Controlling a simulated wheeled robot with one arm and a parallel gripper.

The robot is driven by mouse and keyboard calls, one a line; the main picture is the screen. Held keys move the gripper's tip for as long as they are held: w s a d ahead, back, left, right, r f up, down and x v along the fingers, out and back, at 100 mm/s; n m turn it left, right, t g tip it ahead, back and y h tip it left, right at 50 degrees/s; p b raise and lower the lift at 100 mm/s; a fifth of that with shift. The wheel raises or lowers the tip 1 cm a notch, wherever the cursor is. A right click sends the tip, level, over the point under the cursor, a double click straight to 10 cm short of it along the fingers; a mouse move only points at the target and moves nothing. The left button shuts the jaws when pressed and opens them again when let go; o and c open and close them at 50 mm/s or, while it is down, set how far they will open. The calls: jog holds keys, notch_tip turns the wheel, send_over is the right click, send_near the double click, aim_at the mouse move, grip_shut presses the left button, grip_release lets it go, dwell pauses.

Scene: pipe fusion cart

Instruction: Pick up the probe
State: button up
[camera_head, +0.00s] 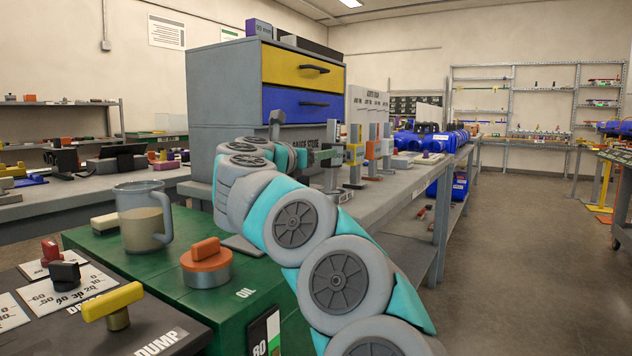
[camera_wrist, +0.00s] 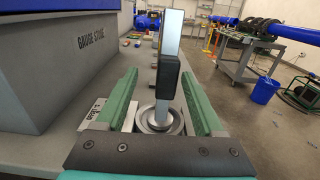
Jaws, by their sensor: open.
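My gripper (camera_head: 322,155) reaches over the grey bench beside a row of small gauge stands. In the wrist view its two green fingers (camera_wrist: 164,105) are open, one on each side of an upright silver post with a dark block (camera_wrist: 168,78) on it. The post rises from a round metal base (camera_wrist: 160,120) and lies between the fingers without visible contact. In the head view the nearest stand is partly hidden by my gripper; a yellow-marked stand (camera_head: 355,152) and an orange-marked one (camera_head: 373,150) stand behind it. I cannot tell which part is the probe.
A grey drawer cabinet (camera_head: 228,85) stands close left of my gripper, marked "gauge store" (camera_wrist: 90,38). A jug (camera_head: 144,215) and an orange-topped knob (camera_head: 206,262) are on the green cart near my arm. Open floor (camera_head: 520,250) lies to the right.

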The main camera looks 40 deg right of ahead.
aim_at(327, 168)
jog(key=shift+w+d+p, duration=0.15)
jog(key=shift+d+p, duration=0.15)
jog(key=shift+d, duration=1.5)
jog(key=p+x, duration=0.1)
jog(key=x, duration=0.3)
jog(key=shift+d, duration=0.2)
jog(key=shift+w+d, duration=0.2)
jog(key=shift+w, duration=0.15)
grip_shut()
jog(key=shift+s+a, duration=0.1)
jog(key=shift+s, duration=0.1)
